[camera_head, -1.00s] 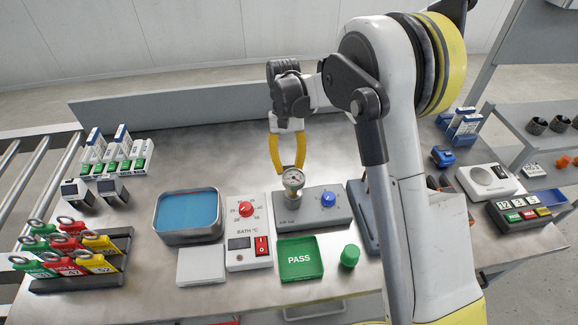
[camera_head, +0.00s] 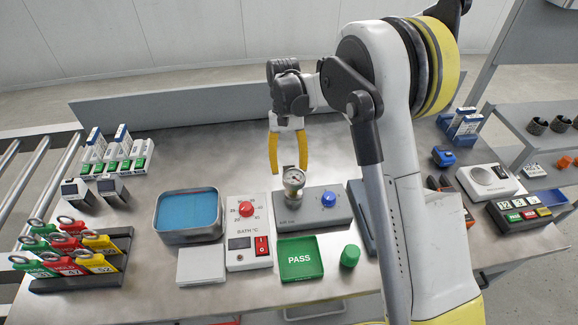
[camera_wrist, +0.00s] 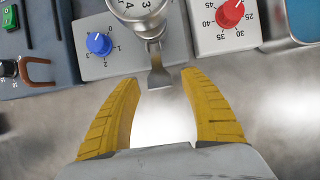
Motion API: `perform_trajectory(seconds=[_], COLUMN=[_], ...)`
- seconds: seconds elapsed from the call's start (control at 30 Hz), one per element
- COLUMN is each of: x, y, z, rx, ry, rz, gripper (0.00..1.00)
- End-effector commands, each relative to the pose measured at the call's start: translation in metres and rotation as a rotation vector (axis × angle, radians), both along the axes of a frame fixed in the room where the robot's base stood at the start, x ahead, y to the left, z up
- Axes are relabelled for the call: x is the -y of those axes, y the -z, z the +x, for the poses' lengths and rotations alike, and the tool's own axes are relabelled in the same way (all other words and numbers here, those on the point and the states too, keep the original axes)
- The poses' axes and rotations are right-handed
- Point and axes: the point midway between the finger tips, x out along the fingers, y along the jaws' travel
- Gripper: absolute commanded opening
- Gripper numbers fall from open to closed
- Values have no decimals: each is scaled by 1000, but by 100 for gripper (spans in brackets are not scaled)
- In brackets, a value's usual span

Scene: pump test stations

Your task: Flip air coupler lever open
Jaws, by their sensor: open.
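The air station is a grey box (camera_head: 318,222) with a blue knob (camera_head: 328,199). A round gauge on a metal coupler (camera_head: 292,184) stands at its left end. In the wrist view, the coupler's flat metal lever (camera_wrist: 158,77) points from the gauge fitting toward my gripper. My gripper (camera_head: 289,172) is above the bench, just behind the gauge. In the wrist view its yellow fingers (camera_wrist: 162,84) are spread, with the lever tip centred between and slightly ahead of them. The fingers hold nothing.
The bath control (camera_head: 247,254) with a red knob stands left of the air station. A water tray (camera_head: 188,236) lies farther left. A green PASS tray (camera_head: 301,273) and green cap (camera_head: 350,256) are in front. The bench behind is clear.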

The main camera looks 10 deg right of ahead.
Motion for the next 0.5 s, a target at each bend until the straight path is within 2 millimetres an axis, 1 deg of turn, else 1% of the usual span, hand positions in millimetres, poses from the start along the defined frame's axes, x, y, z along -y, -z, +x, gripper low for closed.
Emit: perform_trajectory(seconds=[0.07,0.17,0.4,0.5], x=[0,0,0,0], y=[-6,-22,-72,-89], z=[3,9,31,38], rx=[0,0,0,0], ry=[0,0,1,1], rz=[0,0,0,0], gripper=[52,52,52,52])
